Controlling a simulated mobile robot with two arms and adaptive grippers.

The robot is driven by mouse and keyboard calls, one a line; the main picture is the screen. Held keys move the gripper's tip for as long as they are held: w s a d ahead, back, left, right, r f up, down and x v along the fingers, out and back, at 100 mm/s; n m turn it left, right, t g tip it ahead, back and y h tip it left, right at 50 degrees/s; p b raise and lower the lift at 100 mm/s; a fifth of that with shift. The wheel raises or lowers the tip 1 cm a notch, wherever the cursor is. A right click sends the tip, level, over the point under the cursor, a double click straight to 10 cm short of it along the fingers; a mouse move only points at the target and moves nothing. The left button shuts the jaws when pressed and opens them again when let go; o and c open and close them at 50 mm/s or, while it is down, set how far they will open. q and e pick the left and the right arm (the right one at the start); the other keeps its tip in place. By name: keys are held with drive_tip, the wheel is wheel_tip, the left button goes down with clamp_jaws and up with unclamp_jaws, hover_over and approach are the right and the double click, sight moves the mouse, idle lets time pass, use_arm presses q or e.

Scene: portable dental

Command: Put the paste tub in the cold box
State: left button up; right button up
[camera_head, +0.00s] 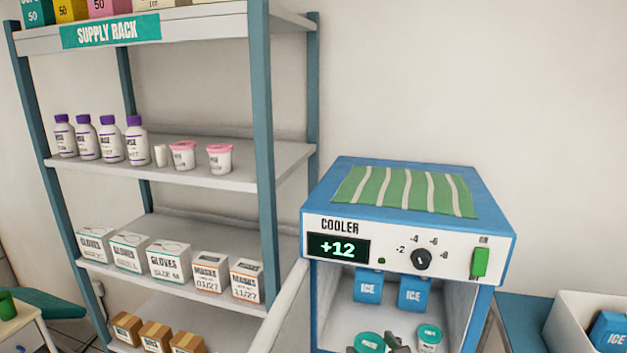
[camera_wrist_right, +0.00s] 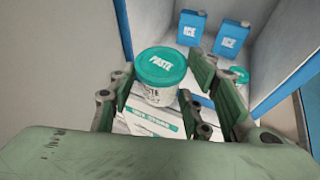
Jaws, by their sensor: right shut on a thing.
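The paste tub (camera_wrist_right: 155,92) is white with a teal lid reading PASTE. My right gripper (camera_wrist_right: 155,88) is shut on it, with green fingers on both sides of the tub in the right wrist view. In the head view the tub's teal lid (camera_head: 369,342) shows at the bottom edge, with part of my right gripper (camera_head: 394,345) beside it. The cold box is the blue and white cooler (camera_head: 410,223), its front open and its display reading +12. The tub is at its opening or inside; I cannot tell whether it touches the floor. My left gripper is not in view.
Two blue ice packs (camera_head: 367,286) stand at the back of the cooler. Another teal-lidded tub (camera_head: 429,336) is to the right of the held one. A striped green cloth (camera_head: 405,191) lies on top. The supply rack (camera_head: 262,160) stands at left, beside the open white door (camera_head: 283,312).

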drive_tip(key=s+d+m+g+h, duration=0.1)
drive_tip(key=s+d+m+h, duration=0.6)
drive_tip(key=s+d+h, duration=0.1)
drive_tip(key=shift+s+d+g, duration=0.3)
drive_tip(key=shift+s+d, duration=0.05)
drive_tip(key=shift+s, duration=0.25)
